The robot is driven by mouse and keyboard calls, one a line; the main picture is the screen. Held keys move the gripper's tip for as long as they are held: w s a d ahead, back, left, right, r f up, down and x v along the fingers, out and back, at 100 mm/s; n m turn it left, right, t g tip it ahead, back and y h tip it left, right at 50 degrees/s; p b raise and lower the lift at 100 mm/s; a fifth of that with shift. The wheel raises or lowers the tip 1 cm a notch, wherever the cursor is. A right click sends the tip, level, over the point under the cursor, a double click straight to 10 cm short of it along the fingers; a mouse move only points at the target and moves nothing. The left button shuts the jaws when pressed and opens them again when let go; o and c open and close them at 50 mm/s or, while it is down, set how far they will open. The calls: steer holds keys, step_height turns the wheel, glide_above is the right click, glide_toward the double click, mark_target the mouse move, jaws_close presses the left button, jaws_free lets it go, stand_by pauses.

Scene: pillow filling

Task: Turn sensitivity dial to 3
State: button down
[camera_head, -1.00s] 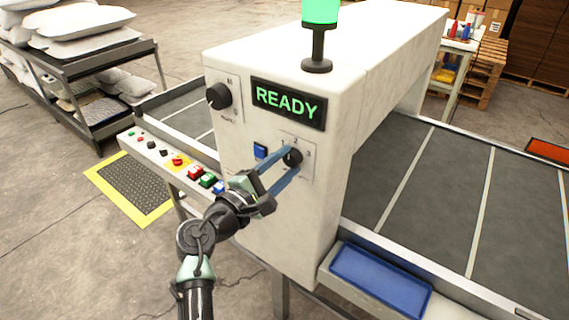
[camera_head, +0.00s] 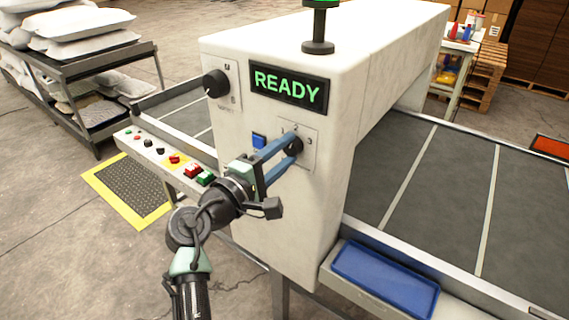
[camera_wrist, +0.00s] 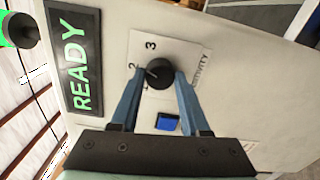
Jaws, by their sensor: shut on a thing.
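The sensitivity dial (camera_head: 295,146) is a round black knob on a light plate on the front of the white machine. In the wrist view the dial (camera_wrist: 158,75) sits between my two blue fingers, with the numerals 1, 2 and 3 printed beside it. Its small pale pointer mark faces left, roughly toward the 2; the exact setting is hard to tell. My gripper (camera_head: 288,149) is shut on the dial, one finger on each side; it also shows in the wrist view (camera_wrist: 157,82).
A blue button (camera_wrist: 167,122) sits close to the dial. The green READY display (camera_head: 288,90) and another black knob (camera_head: 216,84) are on the same face. A control strip (camera_head: 160,155) with several buttons juts out at left. A blue tray (camera_head: 385,278) lies at lower right.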

steer(key=m+b, duration=0.5)
steer(key=shift+f, duration=0.25)
steer(key=shift+r+m+b, duration=0.15)
steer(key=shift+m+b, duration=0.85)
steer(key=shift+m, duration=0.2)
steer(key=shift+c, duration=2)
jaws_free()
steer(key=shift+r, duration=0.1)
steer(key=v, duration=1.3)
